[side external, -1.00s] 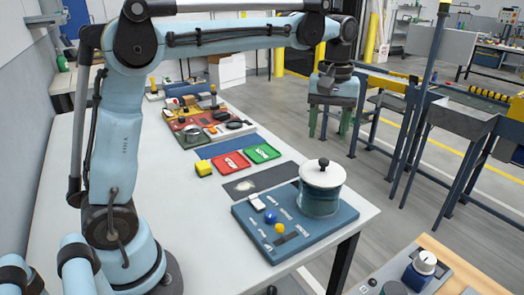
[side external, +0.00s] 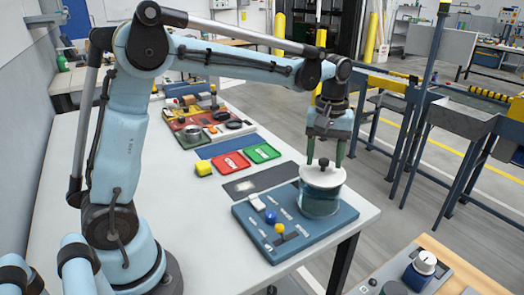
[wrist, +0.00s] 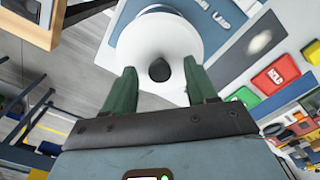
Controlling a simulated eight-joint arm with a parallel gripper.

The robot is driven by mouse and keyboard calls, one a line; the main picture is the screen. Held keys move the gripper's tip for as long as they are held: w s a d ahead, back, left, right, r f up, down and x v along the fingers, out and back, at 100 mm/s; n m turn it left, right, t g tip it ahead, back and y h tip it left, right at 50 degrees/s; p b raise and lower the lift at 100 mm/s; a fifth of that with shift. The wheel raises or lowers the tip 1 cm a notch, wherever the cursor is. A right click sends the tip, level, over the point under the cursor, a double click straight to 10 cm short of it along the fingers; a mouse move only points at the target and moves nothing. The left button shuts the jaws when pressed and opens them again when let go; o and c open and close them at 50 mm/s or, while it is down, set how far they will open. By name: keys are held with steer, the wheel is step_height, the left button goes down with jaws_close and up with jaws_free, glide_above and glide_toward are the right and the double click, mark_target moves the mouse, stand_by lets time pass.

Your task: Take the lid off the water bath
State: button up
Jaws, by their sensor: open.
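The water bath (side external: 320,204) is a teal glass-like vessel standing on a blue board at the table's right corner. Its white lid (side external: 322,178) sits on top, with a dark round knob (side external: 324,163) at the centre. My gripper (side external: 324,163) has two green fingers pointing down, apart, above the lid and around the knob's height. In the wrist view, the lid (wrist: 150,30) fills the upper middle and the knob (wrist: 159,70) lies between and just beyond the open fingers (wrist: 160,82). I cannot tell whether the fingers touch anything.
A dark mat (side external: 265,180), red tray (side external: 231,162), green tray (side external: 262,152) and yellow block (side external: 203,169) lie behind. The table (side external: 150,190) is clear near my base.

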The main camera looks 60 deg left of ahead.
jaws_close()
steer(key=shift+r, duration=0.15)
